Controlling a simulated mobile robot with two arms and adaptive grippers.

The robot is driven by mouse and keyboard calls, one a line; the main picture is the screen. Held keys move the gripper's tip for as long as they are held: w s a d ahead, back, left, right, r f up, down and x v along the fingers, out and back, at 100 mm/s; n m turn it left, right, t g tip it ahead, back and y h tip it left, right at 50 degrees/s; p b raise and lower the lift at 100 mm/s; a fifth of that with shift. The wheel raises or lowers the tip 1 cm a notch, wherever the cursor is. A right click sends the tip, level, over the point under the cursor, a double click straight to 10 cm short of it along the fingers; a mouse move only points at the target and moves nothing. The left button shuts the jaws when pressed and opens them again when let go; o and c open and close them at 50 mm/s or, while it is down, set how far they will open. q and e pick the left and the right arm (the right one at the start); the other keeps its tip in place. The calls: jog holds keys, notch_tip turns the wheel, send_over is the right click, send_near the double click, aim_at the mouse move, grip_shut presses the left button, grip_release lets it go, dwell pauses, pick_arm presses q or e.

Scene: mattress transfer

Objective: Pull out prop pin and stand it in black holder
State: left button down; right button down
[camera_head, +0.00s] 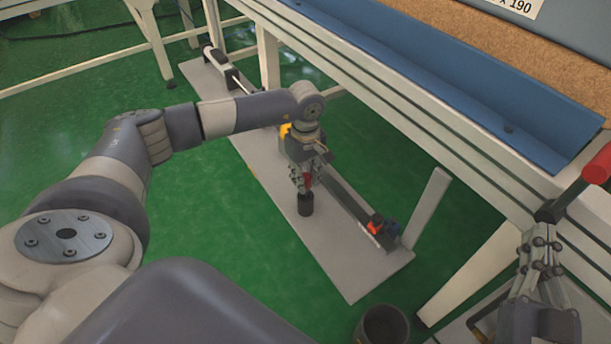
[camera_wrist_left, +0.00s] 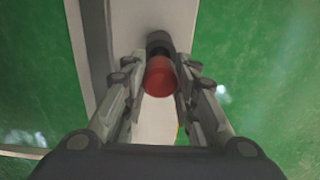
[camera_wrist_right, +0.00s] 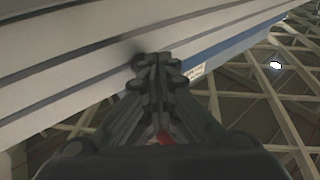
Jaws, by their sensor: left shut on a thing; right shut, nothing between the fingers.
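My left gripper (camera_head: 305,188) is shut on the red prop pin (camera_head: 308,181). The pin's round red end (camera_wrist_left: 160,76) shows between the fingers in the left wrist view. The black holder (camera_head: 305,206) stands on the grey floor plate directly below the fingertips; it also shows just beyond the pin in the left wrist view (camera_wrist_left: 159,41). The fingers hide where pin and holder meet, so I cannot tell how deep the pin sits. My right gripper (camera_head: 541,238) is shut and empty at the right, with its fingertips together (camera_wrist_right: 158,62) in the right wrist view.
A lever with a red handle (camera_head: 598,165) is close to my right gripper. The long grey plate (camera_head: 345,270) carries a rail and a small red-and-black part (camera_head: 377,228). The white frame with the blue edge (camera_head: 480,95) stands behind. Green floor lies clear at left.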

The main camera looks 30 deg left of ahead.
pick_arm(q)
jog(key=shift+f+b, duration=0.3)
jog(key=shift+f, duration=0.15)
pick_arm(e)
jog(key=r, duration=0.1)
jog(key=r+t, duration=0.1)
jog(key=r, duration=0.1)
jog(key=shift+s+a+r+t+y, duration=0.1)
jog(key=shift+s+a+t+y, duration=0.05)
jog(key=shift+s+t+y, duration=0.25)
pick_arm(q)
jog(key=shift+f, duration=0.25)
pick_arm(e)
jog(key=shift+s+r+t, duration=0.25)
jog(key=shift+r+t, duration=0.15)
jog(key=shift+r, duration=0.2)
pick_arm(q)
jog(key=shift+f, duration=0.1)
pick_arm(e)
jog(key=shift+s+r, duration=0.15)
jog(key=shift+r, duration=0.2)
pick_arm(q)
jog(key=shift+f+b, duration=0.1)
jog(key=shift+b, duration=0.2)
pick_arm(e)
jog(key=shift+s+r+t, duration=0.1)
jog(key=shift+r+t, duration=0.05)
jog(key=shift+t, duration=0.15)
jog(key=shift+r+y, duration=0.1)
jog(key=shift+y, duration=0.2)
